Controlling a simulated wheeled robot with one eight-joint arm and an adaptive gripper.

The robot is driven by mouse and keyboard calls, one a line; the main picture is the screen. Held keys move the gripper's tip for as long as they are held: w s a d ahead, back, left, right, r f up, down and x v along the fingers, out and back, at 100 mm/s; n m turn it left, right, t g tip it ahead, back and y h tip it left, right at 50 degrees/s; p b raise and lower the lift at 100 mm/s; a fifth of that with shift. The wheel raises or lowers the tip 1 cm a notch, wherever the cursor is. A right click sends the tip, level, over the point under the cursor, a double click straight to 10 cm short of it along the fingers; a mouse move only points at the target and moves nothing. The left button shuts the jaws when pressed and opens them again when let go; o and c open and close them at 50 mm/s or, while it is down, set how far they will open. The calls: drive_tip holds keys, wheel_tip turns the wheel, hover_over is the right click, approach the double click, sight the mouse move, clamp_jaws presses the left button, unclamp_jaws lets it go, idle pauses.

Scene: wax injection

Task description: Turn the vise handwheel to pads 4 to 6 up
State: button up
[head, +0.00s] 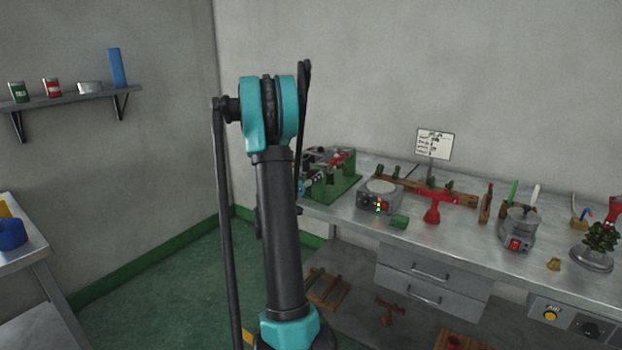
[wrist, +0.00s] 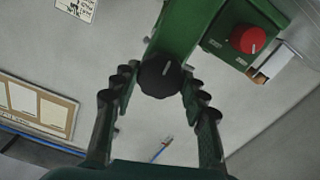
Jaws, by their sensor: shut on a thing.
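In the wrist view my gripper (wrist: 157,80) has one finger on each side of a round black handwheel (wrist: 158,76) with a white mark. It is shut on this handwheel, though the exact contact is hard to see. The handwheel sits at the end of a green body, the vise (wrist: 178,32). In the head view the green vise (head: 338,186) stands at the left end of the bench, partly behind my arm. My gripper is hidden or too small to make out there. I cannot read any pad numbers.
In the wrist view a red knob (wrist: 248,39) sits on a green box beside the vise. A sign (head: 435,144) stands behind.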

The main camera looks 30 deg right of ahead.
drive_tip(key=shift+m, duration=0.5)
idle(0.4)
drive_tip(key=o, duration=1.2)
drive_tip(key=shift+c, duration=0.2)
drive_tip(key=shift+a, duration=0.1)
drive_tip(key=v, duration=1.2)
drive_tip(key=shift+s+f, duration=0.1)
